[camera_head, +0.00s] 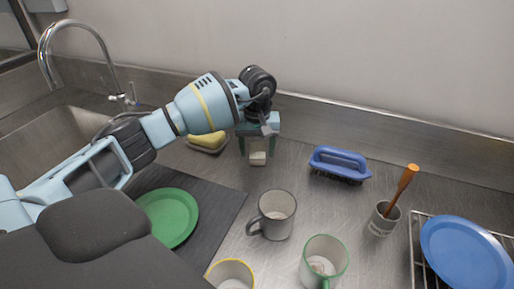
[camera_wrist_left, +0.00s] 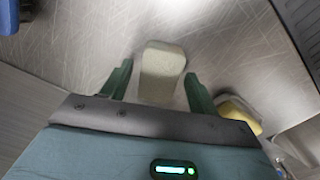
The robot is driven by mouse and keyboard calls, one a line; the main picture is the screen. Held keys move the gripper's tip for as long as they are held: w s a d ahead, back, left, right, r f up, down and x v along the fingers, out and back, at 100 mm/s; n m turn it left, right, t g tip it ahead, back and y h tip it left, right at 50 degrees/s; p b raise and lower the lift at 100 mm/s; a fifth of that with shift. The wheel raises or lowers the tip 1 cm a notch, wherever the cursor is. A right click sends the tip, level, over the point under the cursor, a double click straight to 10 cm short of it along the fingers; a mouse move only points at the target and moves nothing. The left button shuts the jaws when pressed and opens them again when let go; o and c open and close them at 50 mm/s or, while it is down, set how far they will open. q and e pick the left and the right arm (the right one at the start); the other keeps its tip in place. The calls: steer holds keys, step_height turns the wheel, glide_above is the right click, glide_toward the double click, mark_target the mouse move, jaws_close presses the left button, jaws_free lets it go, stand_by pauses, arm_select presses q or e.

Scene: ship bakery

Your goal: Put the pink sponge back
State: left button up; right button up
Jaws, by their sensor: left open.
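No clearly pink sponge shows. A small pale beige block (camera_head: 258,158), sponge-like in shape, stands on the steel counter below my left gripper (camera_head: 257,149). In the left wrist view the block (camera_wrist_left: 162,70) lies between the two green fingers of my left gripper (camera_wrist_left: 157,80), with a gap on each side. The fingers are open and do not hold it. A yellow sponge (camera_head: 207,140) sits in a pale dish left of the gripper, and it also shows in the wrist view (camera_wrist_left: 240,112). My right gripper is not in view.
A blue brush (camera_head: 340,163) lies right of the gripper. A grey mug (camera_head: 276,214), a green-rimmed mug (camera_head: 325,262) and a yellow-rimmed mug (camera_head: 231,272) stand in front. A cup with an orange-handled tool (camera_head: 381,220), a rack (camera_head: 416,250) and sink (camera_head: 45,140) flank the counter.

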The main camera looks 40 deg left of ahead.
mark_target(257, 150)
arm_select(q)
step_height(257, 150, up, 12)
stand_by(0.5)
